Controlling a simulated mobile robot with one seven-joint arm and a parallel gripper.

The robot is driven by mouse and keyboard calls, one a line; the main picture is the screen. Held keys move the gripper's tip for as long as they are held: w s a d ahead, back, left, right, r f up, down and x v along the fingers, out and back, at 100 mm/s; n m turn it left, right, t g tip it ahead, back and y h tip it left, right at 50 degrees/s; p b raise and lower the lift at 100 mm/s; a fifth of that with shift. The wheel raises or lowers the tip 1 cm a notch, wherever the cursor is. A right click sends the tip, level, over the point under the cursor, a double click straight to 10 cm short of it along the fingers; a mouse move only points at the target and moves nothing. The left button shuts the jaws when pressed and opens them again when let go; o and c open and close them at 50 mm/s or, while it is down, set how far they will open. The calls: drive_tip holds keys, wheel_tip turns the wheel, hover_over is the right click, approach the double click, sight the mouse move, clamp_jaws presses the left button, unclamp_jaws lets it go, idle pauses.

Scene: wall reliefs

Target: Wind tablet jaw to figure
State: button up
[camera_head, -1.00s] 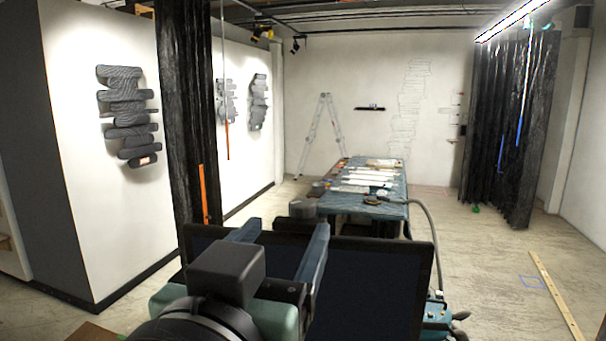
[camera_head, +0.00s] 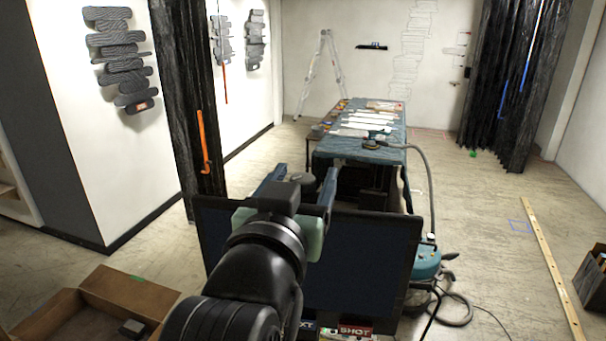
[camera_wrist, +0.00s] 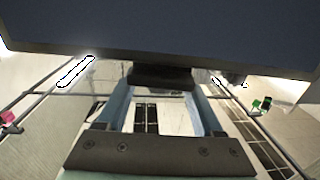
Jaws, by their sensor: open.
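A large dark flat panel, seemingly a screen or tablet (camera_head: 365,265), stands in front of me in the head view. It also fills the top of the wrist view (camera_wrist: 160,25). My gripper (camera_head: 297,190) is at the panel's upper left, its two blue-grey fingers apart. In the wrist view, a black block (camera_wrist: 160,76) shows at the panel's lower edge, between the finger ends; I cannot tell whether they touch it. A dark rounded part (camera_head: 300,178) shows between the fingers in the head view. I cannot make out a jaw scale or figure. My arm hides part of the panel.
An open cardboard box (camera_head: 100,305) is at lower left. A blue-covered work table (camera_head: 355,148) stands beyond the panel, with a teal vacuum (camera_head: 425,265) and hose to its right. A black pillar (camera_head: 188,100) stands left. Floor at right is mostly clear around a wooden strip (camera_head: 545,260).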

clamp_jaws()
drive_tip(key=shift+f+m+h+b, duration=0.1)
drive_tip(key=shift+m+h+b, duration=0.3)
drive_tip(key=shift+h+b, duration=0.15)
drive_tip(key=m+g+h+b, duration=0.1)
drive_tip(key=h, duration=0.1)
drive_tip(key=m+g+h+b, duration=0.1)
drive_tip(key=h+b, duration=0.1)
drive_tip(key=shift+a+f+m, duration=0.1)
drive_tip(key=shift+a+m, duration=0.05)
drive_tip(key=shift+m, duration=0.25)
drive_tip(key=m+g+h+b, duration=0.2)
drive_tip(key=h, duration=0.1)
drive_tip(key=shift+m+g+h+b, duration=0.35)
drive_tip(key=shift+m+g+b, duration=0.05)
drive_tip(key=m+g+h, duration=0.1)
drive_tip(key=g, duration=0.1)
drive_tip(key=m+g+h+b, duration=0.1)
drive_tip(key=m+g+h, duration=0.1)
drive_tip(key=shift+r+b, duration=0.2)
drive_tip(key=shift+b, duration=0.1)
drive_tip(key=shift+m+g+h, duration=0.8)
drive_tip(key=shift+m+g, duration=0.5)
drive_tip(key=shift+g, duration=0.6)
drive_tip(key=shift+m+g, duration=0.3)
